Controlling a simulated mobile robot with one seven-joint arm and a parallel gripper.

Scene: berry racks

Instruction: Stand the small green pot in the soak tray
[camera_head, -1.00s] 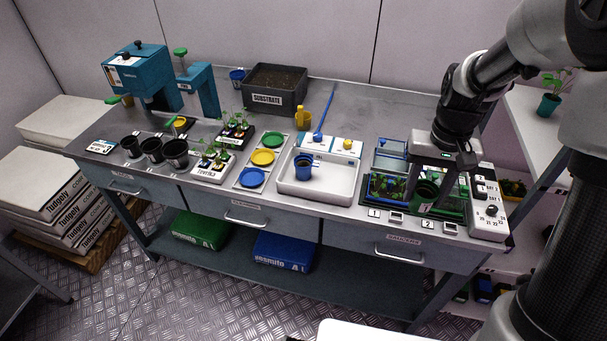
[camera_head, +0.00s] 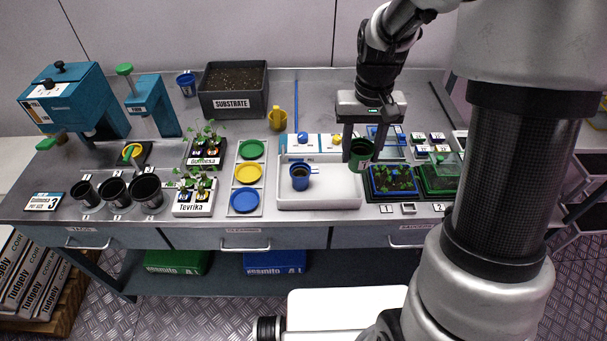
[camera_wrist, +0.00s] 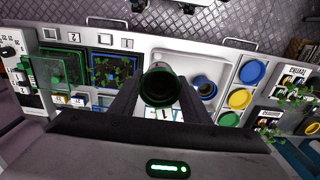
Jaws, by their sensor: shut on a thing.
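The small green pot (camera_head: 361,152) is held between the fingers of my gripper (camera_head: 358,150), above the right end of the white soak tray. In the wrist view the green pot (camera_wrist: 161,88) is upright between the fingertips, its dark mouth facing the camera. The soak tray (camera_head: 318,198) is a shallow white tray at the front middle of the bench. A blue pot (camera_head: 300,176) stands in its left part; it also shows in the wrist view (camera_wrist: 203,87). The right part of the tray floor is bare.
Right of the tray are a blue seedling tray (camera_head: 392,181) and a green one with a clear cover (camera_head: 441,172). Left of it are green, yellow and blue saucers (camera_head: 245,201). A blue and a yellow knob sit behind it, near a yellow can (camera_head: 277,119).

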